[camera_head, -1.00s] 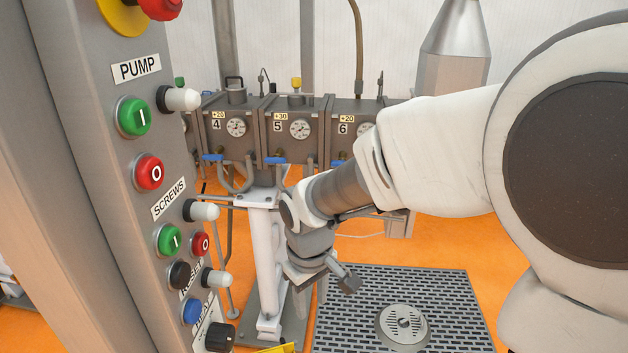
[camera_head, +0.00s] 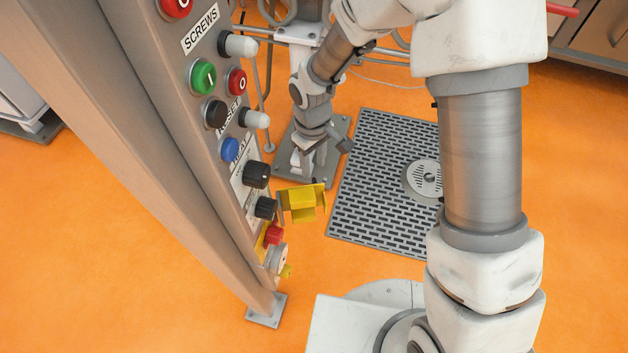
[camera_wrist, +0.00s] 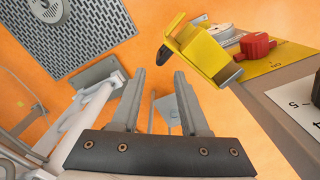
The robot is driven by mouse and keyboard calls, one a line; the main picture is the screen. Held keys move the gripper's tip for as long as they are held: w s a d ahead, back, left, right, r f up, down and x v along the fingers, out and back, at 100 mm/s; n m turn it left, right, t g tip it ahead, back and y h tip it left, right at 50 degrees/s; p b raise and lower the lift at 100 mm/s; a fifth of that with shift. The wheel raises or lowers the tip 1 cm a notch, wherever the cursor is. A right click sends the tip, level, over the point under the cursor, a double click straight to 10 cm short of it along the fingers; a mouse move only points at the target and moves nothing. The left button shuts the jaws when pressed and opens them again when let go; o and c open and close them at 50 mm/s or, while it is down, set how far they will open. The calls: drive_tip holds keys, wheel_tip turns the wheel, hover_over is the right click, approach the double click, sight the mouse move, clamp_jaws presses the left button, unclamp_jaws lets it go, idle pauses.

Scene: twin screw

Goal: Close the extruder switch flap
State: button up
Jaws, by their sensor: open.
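The yellow switch flap (camera_head: 301,201) stands swung out from the lower part of the grey control panel in the head view. The red switch (camera_head: 272,236) is exposed beside it, lower on the panel. In the wrist view the flap (camera_wrist: 203,54) is ahead and to the right of the fingers, with the red switch (camera_wrist: 257,46) on a yellow plate behind it. My gripper (camera_wrist: 160,82) is open and empty, with a gap between it and the flap. In the head view my gripper (camera_head: 328,150) is above and right of the flap, its fingers partly hidden.
The control panel (camera_head: 150,130) carries several buttons, lamps and black knobs (camera_head: 257,174) above the flap. A dark floor grate (camera_head: 385,185) lies to the right. A white post (camera_head: 300,70) stands behind my gripper.

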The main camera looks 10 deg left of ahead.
sight(315, 180)
wheel_tip(315, 180, down, 8)
drive_tip(key=shift+w+f+b, duration=0.1)
drive_tip(key=shift+b, duration=0.3)
clamp_jaws()
drive_tip(key=shift+w+d, duration=0.15)
drive_tip(key=shift+d, duration=0.05)
idle(1.1)
